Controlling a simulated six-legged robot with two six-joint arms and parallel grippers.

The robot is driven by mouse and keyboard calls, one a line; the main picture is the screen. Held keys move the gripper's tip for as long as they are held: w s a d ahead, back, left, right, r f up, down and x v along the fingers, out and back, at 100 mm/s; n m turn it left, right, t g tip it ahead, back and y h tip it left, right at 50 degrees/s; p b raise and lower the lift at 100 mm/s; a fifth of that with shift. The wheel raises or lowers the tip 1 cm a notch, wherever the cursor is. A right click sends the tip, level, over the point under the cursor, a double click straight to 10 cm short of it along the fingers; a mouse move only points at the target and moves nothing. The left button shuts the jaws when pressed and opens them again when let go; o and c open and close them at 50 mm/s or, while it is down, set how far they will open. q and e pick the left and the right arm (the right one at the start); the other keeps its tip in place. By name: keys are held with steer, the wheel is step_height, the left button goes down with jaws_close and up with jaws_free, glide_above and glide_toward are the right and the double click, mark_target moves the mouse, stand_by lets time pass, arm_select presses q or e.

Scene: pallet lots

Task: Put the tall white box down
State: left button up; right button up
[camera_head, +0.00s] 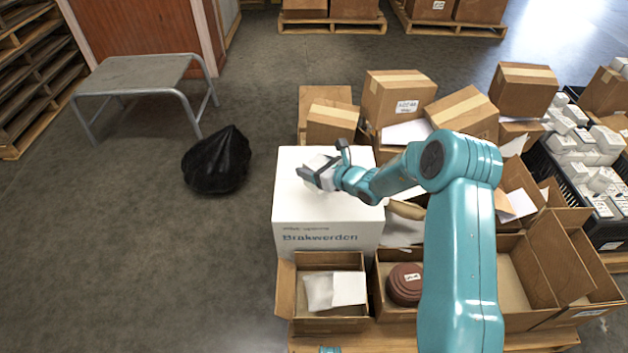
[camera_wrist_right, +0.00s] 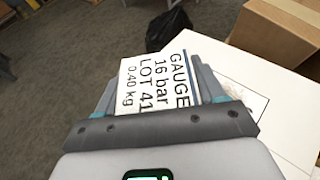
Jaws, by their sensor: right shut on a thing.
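My right gripper (camera_head: 318,172) is shut on a small white box (camera_wrist_right: 158,82) that carries a printed label reading GAUGE, 16 bar, LOT 41, 0.40 kg. In the head view, this box is mostly hidden by the gripper and blends with the white surface under it. I cannot tell whether the held box touches the carton.
An open carton (camera_head: 285,290) with white packets stands in front of the large carton, and another beside it holds a brown round thing (camera_head: 405,284). Closed cartons (camera_head: 400,97) stand behind. A black bag (camera_head: 217,160) and a grey bench (camera_head: 140,72) are left; floor between is clear.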

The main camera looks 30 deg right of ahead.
step_height(320, 180, down, 4)
steer(key=shift+f+b, duration=0.2)
steer(key=shift+b, duration=0.4)
steer(key=shift+r, duration=0.1)
steer(key=shift+f, duration=0.2)
steer(key=o, duration=1.4)
steer(key=shift+c, duration=0.2)
